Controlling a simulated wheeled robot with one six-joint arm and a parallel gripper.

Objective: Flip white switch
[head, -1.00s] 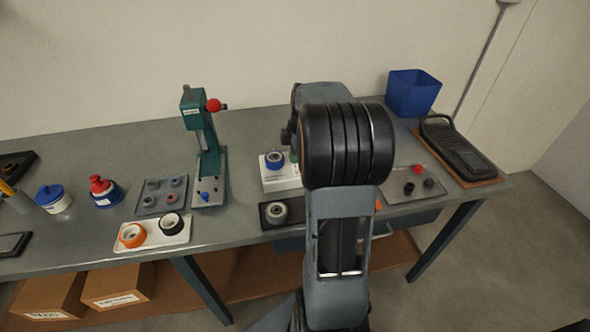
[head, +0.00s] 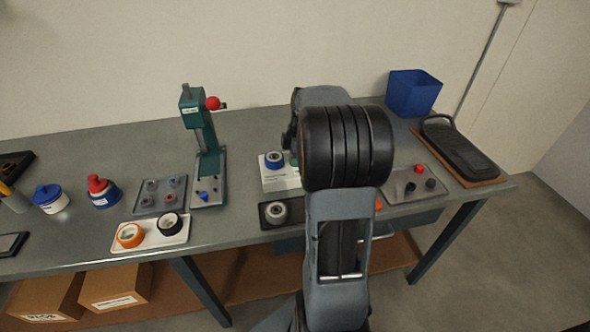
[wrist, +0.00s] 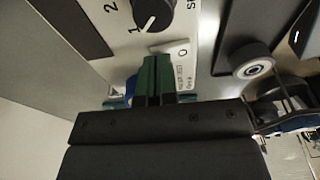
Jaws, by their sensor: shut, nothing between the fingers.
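In the wrist view a white panel (wrist: 120,67) carries a black dial (wrist: 153,14) marked with numbers, and a round printed mark lies right of my fingers. My gripper (wrist: 156,64) has green fingers, shut together and empty, over or against the panel's lower part; contact cannot be told. In the head view my arm hides most of the gripper.
A dark tray (head: 296,218) with a grey roller (head: 276,210) lies in front of the box. A green press (head: 206,140) with a red knob stands to the left. A tray (head: 402,197) of small parts and a blue bin (head: 413,93) are to the right.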

